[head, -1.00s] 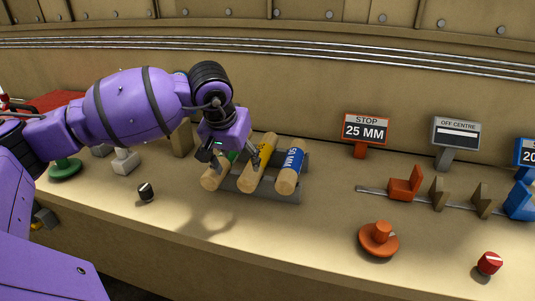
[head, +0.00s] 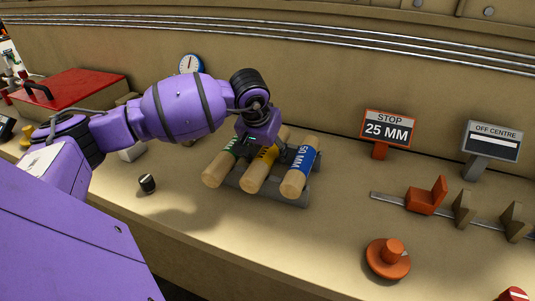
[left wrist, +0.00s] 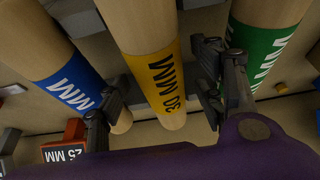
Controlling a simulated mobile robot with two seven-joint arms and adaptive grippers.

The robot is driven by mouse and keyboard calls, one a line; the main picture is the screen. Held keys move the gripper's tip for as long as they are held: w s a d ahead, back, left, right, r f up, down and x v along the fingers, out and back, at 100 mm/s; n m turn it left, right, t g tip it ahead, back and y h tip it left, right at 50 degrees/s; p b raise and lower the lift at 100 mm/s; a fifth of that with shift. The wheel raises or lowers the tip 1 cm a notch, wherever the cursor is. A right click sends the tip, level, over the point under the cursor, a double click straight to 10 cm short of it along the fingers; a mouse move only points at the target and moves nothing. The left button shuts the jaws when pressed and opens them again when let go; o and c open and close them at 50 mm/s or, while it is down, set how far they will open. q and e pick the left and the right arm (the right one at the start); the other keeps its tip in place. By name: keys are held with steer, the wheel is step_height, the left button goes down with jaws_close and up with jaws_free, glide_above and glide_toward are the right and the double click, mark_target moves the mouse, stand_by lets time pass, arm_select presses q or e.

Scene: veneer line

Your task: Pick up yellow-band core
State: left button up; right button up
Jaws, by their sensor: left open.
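The yellow-band core (head: 256,175), a wooden roll marked 30 MM, lies in a grey cradle (head: 293,196) between a green-band core (head: 215,172) and a blue-band core (head: 297,178). My left gripper (head: 268,150) is open, over the yellow-band core and hiding part of its band. In the left wrist view, the yellow-band core (left wrist: 145,35) runs between the spread fingers (left wrist: 163,95). The blue-band core (left wrist: 55,65) is beyond the left finger and the green-band core (left wrist: 265,45) beyond the right. I cannot tell whether the fingers touch any core. My right gripper is out of view.
A small dark knob (head: 147,184) stands left of the cradle, and an orange knob (head: 388,258) to the right. A STOP 25 MM sign (head: 388,130) and a rail with orange and brown stops (head: 425,200) lie further right.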

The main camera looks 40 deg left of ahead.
arm_select(q)
steer(key=shift+w+f, duration=0.15)
steer(key=shift+f, duration=0.2)
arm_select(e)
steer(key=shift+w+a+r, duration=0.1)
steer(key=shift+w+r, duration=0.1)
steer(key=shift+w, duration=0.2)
arm_select(q)
steer(key=c, duration=1.5)
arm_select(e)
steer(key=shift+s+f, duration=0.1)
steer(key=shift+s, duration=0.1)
